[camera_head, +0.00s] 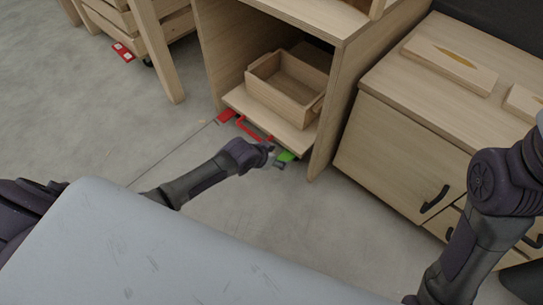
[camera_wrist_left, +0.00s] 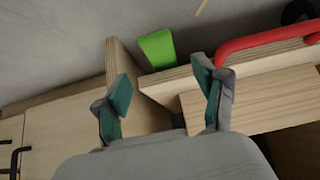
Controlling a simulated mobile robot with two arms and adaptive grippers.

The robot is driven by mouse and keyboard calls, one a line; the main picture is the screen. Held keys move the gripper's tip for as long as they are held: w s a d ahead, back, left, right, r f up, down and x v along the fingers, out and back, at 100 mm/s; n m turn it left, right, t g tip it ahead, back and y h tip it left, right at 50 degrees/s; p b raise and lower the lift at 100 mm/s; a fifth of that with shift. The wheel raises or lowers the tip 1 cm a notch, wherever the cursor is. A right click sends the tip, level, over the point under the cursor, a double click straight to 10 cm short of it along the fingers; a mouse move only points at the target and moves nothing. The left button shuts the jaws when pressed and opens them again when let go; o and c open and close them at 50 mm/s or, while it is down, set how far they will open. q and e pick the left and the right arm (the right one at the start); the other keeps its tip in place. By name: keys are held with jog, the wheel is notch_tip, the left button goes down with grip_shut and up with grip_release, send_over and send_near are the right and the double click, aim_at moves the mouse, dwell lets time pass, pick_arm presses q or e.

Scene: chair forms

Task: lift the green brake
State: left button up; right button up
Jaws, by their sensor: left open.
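The green brake (camera_head: 287,156) is a small flat pedal low at the front of the wooden cabinet, near the right end of its bottom board. In the left wrist view the green brake (camera_wrist_left: 157,50) shows just beyond the gap between my fingertips. My left gripper (camera_head: 272,158) is open, beside the brake on its left in the head view. In the left wrist view my left gripper (camera_wrist_left: 163,82) has its two green-padded fingers spread, with nothing between them. My right arm shows at the right, but its gripper is out of view.
A red bar (camera_head: 254,130) and a red pedal (camera_head: 226,116) sit left of the green brake along the same board. A wooden box (camera_head: 285,88) rests on the bottom board (camera_head: 240,99). The cabinet's side panel (camera_head: 322,150) stands close right. Open floor (camera_head: 150,150) lies left.

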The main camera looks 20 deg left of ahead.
pick_arm(q)
jog(key=shift+v, duration=1.3)
